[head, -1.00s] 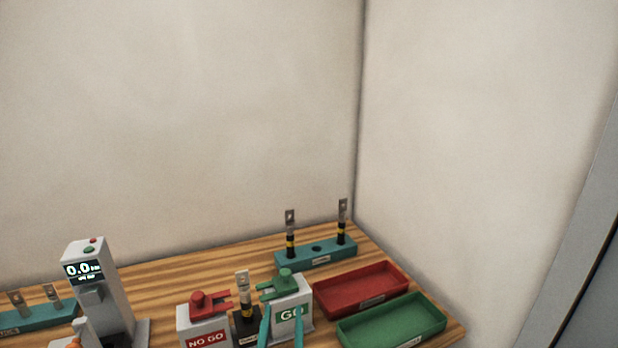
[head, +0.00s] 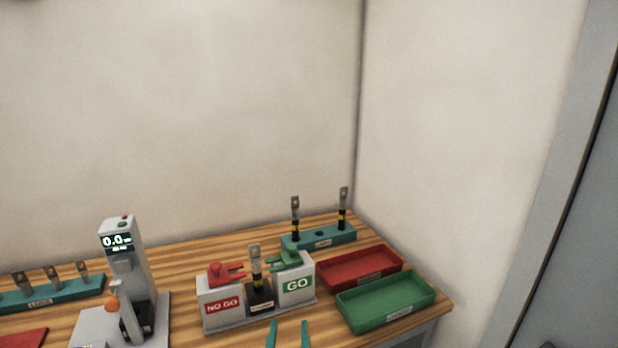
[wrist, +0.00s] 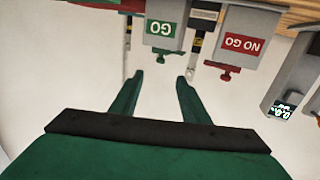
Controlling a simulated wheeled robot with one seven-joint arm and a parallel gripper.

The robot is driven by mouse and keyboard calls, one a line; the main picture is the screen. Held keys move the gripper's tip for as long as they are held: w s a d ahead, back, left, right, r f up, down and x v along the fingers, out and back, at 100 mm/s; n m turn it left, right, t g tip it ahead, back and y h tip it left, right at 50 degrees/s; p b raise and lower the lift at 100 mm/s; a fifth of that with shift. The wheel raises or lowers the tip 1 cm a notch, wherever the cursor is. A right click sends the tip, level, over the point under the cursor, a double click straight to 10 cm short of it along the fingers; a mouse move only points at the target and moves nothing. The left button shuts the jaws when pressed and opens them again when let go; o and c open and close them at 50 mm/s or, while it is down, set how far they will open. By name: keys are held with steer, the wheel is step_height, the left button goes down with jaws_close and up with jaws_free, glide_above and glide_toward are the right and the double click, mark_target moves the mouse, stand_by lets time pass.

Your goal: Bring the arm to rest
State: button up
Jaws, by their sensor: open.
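My gripper (head: 288,334) shows at the bottom edge of the head view as two teal fingertips, apart and with nothing between them. In the wrist view its green fingers (wrist: 163,82) are spread and empty. In the head view it is in front of the gauge stand, which holds a red NO GO gauge (head: 222,306) and a green GO gauge (head: 297,285). The rest of my arm is out of the head view.
A red tray (head: 398,262) and a green tray (head: 430,294) lie at the right. A tester (head: 146,262) reading 0.0 and another teal rack (head: 90,291) are at the left. Walls close off the back and right.

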steer(key=s+d+f+g, duration=0.1)
steer(key=s+d+f, duration=0.1)
steer(key=s+f, duration=1.35)
steer(key=s+d+f, duration=0.1)
steer(key=s+f, duration=0.1)
steer(key=s, duration=0.8)
steer(key=s+d+f+g, duration=0.1)
steer(key=s+f, duration=0.1)
steer(key=s, duration=0.9)
steer(key=shift+s+d, duration=0.2)
steer(key=shift+s, duration=0.05)
steer(key=shift+f, duration=0.1)
